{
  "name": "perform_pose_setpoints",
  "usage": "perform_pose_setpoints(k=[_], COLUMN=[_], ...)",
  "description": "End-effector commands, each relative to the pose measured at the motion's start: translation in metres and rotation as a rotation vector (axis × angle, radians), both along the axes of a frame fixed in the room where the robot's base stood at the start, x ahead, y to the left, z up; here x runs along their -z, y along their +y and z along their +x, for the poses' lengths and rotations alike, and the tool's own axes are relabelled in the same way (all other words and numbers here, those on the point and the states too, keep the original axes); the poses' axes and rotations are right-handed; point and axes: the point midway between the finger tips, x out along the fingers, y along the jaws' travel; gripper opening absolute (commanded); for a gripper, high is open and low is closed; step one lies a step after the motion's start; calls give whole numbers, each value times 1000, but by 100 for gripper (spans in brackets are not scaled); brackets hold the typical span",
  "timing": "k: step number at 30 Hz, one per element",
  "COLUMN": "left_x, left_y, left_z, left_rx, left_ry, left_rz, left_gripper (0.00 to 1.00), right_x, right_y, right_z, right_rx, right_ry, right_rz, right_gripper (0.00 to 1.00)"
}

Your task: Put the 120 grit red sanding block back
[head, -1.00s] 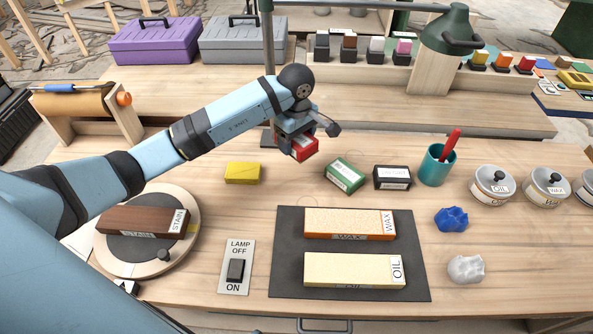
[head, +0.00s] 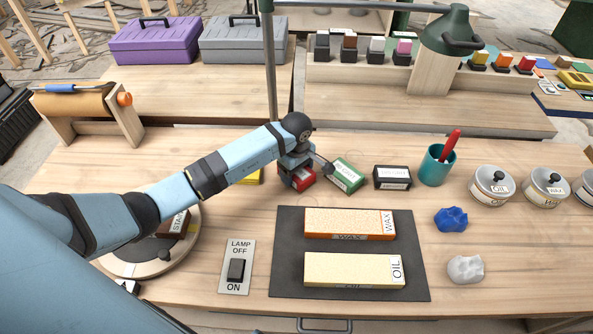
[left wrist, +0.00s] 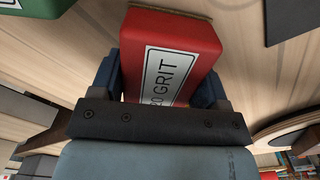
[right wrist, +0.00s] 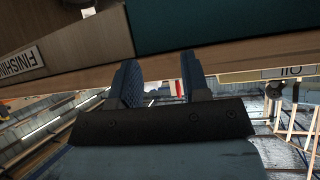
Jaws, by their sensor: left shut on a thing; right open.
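The red sanding block (head: 303,182) is in my left gripper (head: 297,176), low over or on the bench between the yellow block (head: 248,175) and the green block (head: 346,175). The left wrist view shows the red block (left wrist: 170,58) between both fingers, its label reading "20 GRIT" with the start hidden. I cannot tell whether the block touches the bench. The yellow block is partly hidden behind my left arm. A black block (head: 392,177) stands right of the green one. My right gripper (right wrist: 160,82) is open and empty, near the bench edge in the right wrist view.
In front lies a dark mat (head: 289,270) with the WAX board (head: 349,223) and the OIL board (head: 354,269). A teal cup (head: 436,166) stands right of the blocks. A lamp switch plate (head: 236,267) and a turntable (head: 131,262) are at left. A lamp post (head: 270,80) rises behind my gripper.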

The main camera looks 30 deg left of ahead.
Motion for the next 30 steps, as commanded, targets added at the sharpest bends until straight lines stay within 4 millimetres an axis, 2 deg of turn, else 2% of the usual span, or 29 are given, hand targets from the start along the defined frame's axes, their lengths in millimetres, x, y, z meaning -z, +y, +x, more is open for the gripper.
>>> perform_pose_setpoints(k=[5, 6, 9, 17, 20, 23, 30], left_x=[4, 4, 3, 2, -4, -16, -68], left_y=[0, -1, -1, -1, 0, 1, 1], left_z=[0, 0, 0, 0, 0, 1, 1], left_rx=[1, 1, 1, 1, 0, 3, 2], left_ry=[1, 1, 1, 1, -1, -3, -4], left_rz=[0, -1, -1, -1, 0, 1, 3], left_gripper=[43, 73, 94, 94, 94, 94, 94], right_x=[4, 3, 3, 1, -2, 0, 3], right_y=[0, 0, 0, -1, -1, -1, -1], right_z=[0, 0, 0, 0, 0, 1, 1], right_rx=[1, 1, 1, 2, 1, 2, 2], right_ry=[1, 2, 2, 1, -1, -2, 1], right_rz=[1, 1, 1, 1, 0, -1, 1], right_gripper=[43, 43, 43, 43, 43, 43, 43])
